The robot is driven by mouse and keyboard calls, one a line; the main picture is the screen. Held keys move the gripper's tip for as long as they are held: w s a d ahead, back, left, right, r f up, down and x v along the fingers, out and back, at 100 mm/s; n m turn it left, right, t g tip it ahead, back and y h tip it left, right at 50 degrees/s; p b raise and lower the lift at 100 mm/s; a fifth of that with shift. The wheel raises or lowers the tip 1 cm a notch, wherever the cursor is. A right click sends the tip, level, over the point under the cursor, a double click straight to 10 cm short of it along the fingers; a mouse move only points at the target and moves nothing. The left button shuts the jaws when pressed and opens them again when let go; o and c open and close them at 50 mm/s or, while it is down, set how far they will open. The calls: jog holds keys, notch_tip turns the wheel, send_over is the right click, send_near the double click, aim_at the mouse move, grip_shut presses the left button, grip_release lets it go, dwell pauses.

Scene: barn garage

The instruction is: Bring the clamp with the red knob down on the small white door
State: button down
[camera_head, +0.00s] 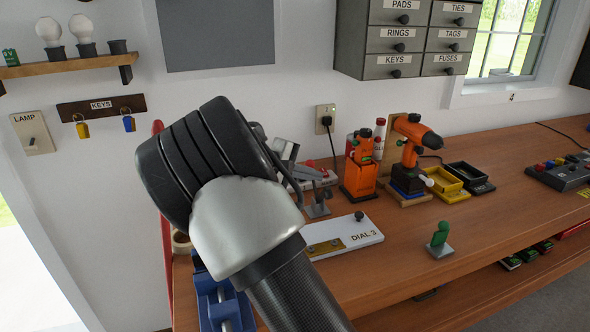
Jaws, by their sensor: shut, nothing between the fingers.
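My wrist and forearm (245,220) fill the left middle of the view and hide much of what lies behind. Parts of my gripper (282,160) show just past the wrist; it is shut and holds nothing I can see. A grey metal clamp-like fixture (317,209) stands on the bench just right of the gripper; I cannot tell whether they touch. I cannot make out a red knob on it for certain. A white panel marked DIAL 3 (346,233), with a black knob and a brass plate, lies in front of it. I cannot identify the small white door for sure.
The wooden bench (400,272) is clear at its front middle. An orange bottle-like tool (359,176), an orange drill (416,133) and a yellow tray (444,187) stand behind. A blue vise-like tool (211,304) is partly hidden at front left.

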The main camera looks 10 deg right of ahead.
jog(key=w+a+f+n+t+h+b, duration=0.1)
jog(key=w+a+n+t, duration=0.3)
jog(key=a, duration=0.5)
jog(key=shift+w+a+f+h, duration=0.35)
jog(key=shift+w+f+h, duration=0.25)
jog(key=shift+w, duration=0.6)
jog(key=shift+w+d+f, duration=0.1)
jog(key=x, duration=0.9)
jog(key=shift+w+d, duration=0.25)
jog(key=shift+w, duration=0.1)
jog(key=shift+a+t+b, duration=0.15)
jog(key=shift+t+b, duration=0.25)
jog(key=shift+b, duration=0.1)
